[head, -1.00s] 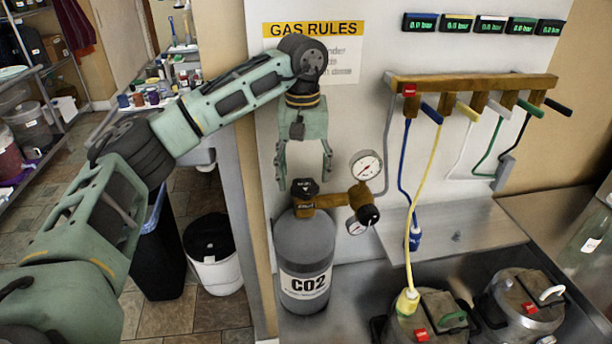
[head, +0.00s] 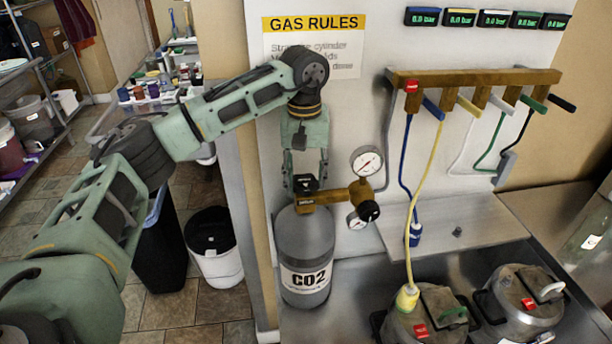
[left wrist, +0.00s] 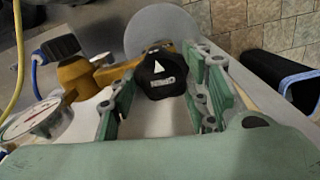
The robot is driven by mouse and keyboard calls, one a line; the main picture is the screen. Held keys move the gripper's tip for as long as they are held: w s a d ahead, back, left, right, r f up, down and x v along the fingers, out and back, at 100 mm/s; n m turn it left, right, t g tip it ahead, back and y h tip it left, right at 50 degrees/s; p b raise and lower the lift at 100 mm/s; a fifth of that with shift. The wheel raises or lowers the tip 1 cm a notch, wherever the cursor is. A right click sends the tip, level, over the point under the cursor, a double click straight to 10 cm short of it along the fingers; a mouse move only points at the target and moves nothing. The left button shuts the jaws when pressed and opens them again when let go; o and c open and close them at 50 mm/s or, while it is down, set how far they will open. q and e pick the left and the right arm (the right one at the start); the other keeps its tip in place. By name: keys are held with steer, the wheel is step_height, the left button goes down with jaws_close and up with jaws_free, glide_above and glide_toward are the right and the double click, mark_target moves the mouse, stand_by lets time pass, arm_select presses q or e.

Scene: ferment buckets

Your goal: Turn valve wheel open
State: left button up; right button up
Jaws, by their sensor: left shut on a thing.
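The black valve wheel (head: 306,184) sits on top of the grey CO2 cylinder (head: 304,243), above a brass valve body (head: 330,198). In the left wrist view the wheel (left wrist: 162,74) shows a white arrow and lettering on its top. My left gripper (head: 305,181) points down over the cylinder, one finger on each side of the wheel, shut on it. In the left wrist view the green fingers (left wrist: 165,92) flank the wheel; their exact contact is hard to see. My right gripper is not in view.
A pressure gauge (head: 366,162) and a black regulator knob (head: 369,211) stand close to the right of the wheel. Behind is the wall with a GAS RULES sign (head: 313,24). A brass manifold (head: 470,82) with hoses hangs right. Metal kegs (head: 520,300) stand at front right.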

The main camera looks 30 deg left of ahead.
arm_select(q)
steer(key=shift+n, duration=0.5)
steer(key=n+b, duration=0.1)
steer(key=n, duration=0.2)
steer(key=shift+w, duration=0.1)
steer(key=n, duration=0.3)
steer(key=shift+r+n, duration=0.1)
steer(key=shift+n, duration=0.2)
steer(key=n, duration=0.5)
steer(key=shift+a+b, duration=0.1)
steer(key=shift+b, duration=0.3)
steer(key=n, duration=0.5)
steer(key=shift+w+a+r, duration=0.1)
steer(key=shift+r, duration=0.05)
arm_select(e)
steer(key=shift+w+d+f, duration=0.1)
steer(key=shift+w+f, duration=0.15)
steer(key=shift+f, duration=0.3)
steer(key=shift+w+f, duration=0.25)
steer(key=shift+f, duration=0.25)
arm_select(q)
steer(key=shift+n, duration=0.3)
steer(key=o, duration=0.8)
steer(key=shift+o, duration=1.4)
